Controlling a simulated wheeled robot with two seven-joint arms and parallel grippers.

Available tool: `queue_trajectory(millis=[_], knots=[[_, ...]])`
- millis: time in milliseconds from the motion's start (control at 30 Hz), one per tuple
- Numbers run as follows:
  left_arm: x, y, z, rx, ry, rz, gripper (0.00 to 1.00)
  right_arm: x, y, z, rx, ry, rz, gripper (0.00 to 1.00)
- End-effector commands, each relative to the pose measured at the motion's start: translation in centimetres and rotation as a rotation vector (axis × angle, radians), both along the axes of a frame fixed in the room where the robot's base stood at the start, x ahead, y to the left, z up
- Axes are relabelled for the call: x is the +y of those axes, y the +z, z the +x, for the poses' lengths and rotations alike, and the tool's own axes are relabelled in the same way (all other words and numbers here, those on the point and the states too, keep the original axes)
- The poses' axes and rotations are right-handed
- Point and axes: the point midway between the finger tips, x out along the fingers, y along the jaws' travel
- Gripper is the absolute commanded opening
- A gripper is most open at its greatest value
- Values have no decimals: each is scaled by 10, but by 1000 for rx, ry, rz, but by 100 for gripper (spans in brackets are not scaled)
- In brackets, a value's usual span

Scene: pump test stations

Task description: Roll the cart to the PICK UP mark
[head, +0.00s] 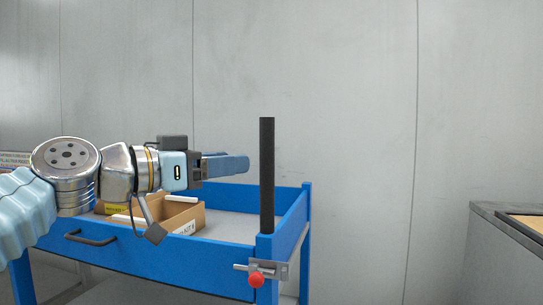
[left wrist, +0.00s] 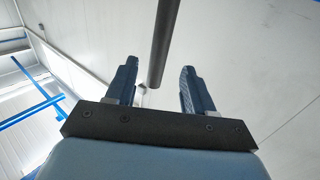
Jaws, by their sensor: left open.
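The blue cart (head: 160,262) stands in the middle left of the head view. A black upright post (head: 267,170) rises from its near right corner. My left gripper (head: 248,165) is open, level with the upper half of the post and just left of it in the head view. In the left wrist view the post (left wrist: 160,45) shows between and beyond the two open fingers (left wrist: 158,85), with no visible contact. The PICK UP mark is not in view. My right gripper is not in view.
A cardboard box (head: 185,215) with a label sits on the cart's top tray, partly behind my arm. A latch with a red knob (head: 256,280) is on the cart's corner. A grey cabinet (head: 500,255) stands at the right, with a gap between it and the cart. A plain grey wall (head: 350,90) is behind.

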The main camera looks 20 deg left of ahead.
Motion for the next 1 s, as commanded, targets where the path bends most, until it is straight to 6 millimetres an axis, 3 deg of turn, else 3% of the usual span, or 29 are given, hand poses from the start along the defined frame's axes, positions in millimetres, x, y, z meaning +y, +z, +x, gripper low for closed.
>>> queue_trajectory(millis=[200,400,800,833,1000], knots=[[-30,2,43,5,-1,-1,53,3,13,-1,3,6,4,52],[-48,1,68,3,0,0,53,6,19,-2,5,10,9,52],[-54,-1,76,1,1,0,53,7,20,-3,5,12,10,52],[-54,-1,76,2,1,-1,51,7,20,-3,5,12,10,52],[-54,-1,76,2,1,-1,25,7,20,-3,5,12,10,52]])
